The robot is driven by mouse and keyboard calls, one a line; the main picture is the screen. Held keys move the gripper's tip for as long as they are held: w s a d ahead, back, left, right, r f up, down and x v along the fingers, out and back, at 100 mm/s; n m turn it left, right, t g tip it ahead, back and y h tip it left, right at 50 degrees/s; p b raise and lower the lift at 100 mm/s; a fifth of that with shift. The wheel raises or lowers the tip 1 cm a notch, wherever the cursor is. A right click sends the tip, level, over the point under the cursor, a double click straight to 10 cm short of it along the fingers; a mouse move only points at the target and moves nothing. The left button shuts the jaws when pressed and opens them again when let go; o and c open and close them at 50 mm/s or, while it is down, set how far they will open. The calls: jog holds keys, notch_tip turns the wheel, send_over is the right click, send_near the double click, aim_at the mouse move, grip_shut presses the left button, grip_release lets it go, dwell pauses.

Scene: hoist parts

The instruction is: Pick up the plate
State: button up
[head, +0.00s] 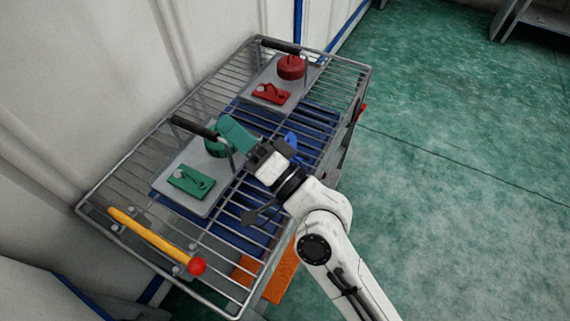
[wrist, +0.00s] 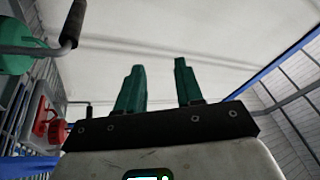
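Two grey plates lie on a wire rack. The nearer plate (head: 204,169) carries a green round knob (head: 214,148), a green block (head: 190,181) and a black-gripped handle (head: 193,127). The farther plate (head: 266,76) carries a red round knob (head: 291,67), a red block (head: 271,93) and a similar handle (head: 281,46). My gripper (head: 227,131) is above the nearer plate, close to its handle, and partly hides the green knob. In the wrist view its two green fingers (wrist: 160,68) are apart with nothing between them. The handle (wrist: 72,24) there is left of the fingers.
The rack (head: 97,194) has a raised wire rim. A yellow lever with a red ball (head: 150,237) lies at its near end. A blue panel (head: 235,232) shows through the wires. A white wall (head: 80,90) stands close on the left. Green floor (head: 460,150) is open on the right.

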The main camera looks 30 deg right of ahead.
jog(key=d+r+m+t+h+b, duration=0.1)
jog(key=d+r+m+h, duration=0.2)
jog(key=m+h, duration=0.85)
jog(key=d+r+m+t+h+b, duration=0.25)
jog(key=m+h, duration=0.65)
jog(key=m, duration=0.5)
jog(key=s+a+f+m+g+b, duration=0.1)
jog(key=s+a+f+m+g, duration=0.1)
jog(key=f+m+g, duration=0.55)
jog(key=s+a+f+m+g+b, duration=0.1)
jog(key=a+f+m+g, duration=0.1)
jog(key=f+m+g, duration=0.55)
jog(key=shift+n+g+y, duration=0.35)
jog(key=shift+n, duration=0.2)
jog(key=w+d+f, duration=0.1)
jog(key=d+f, duration=0.1)
jog(key=w+d+f, duration=0.1)
jog(key=shift+w+d+f, duration=0.15)
jog(key=shift+d+f, duration=0.2)
jog(key=shift+f, duration=0.05)
jog(key=shift+p+x, duration=0.75)
jog(key=shift+x, duration=1.9)
jog(key=shift+d+r, duration=0.1)
jog(key=shift+c, duration=0.2)
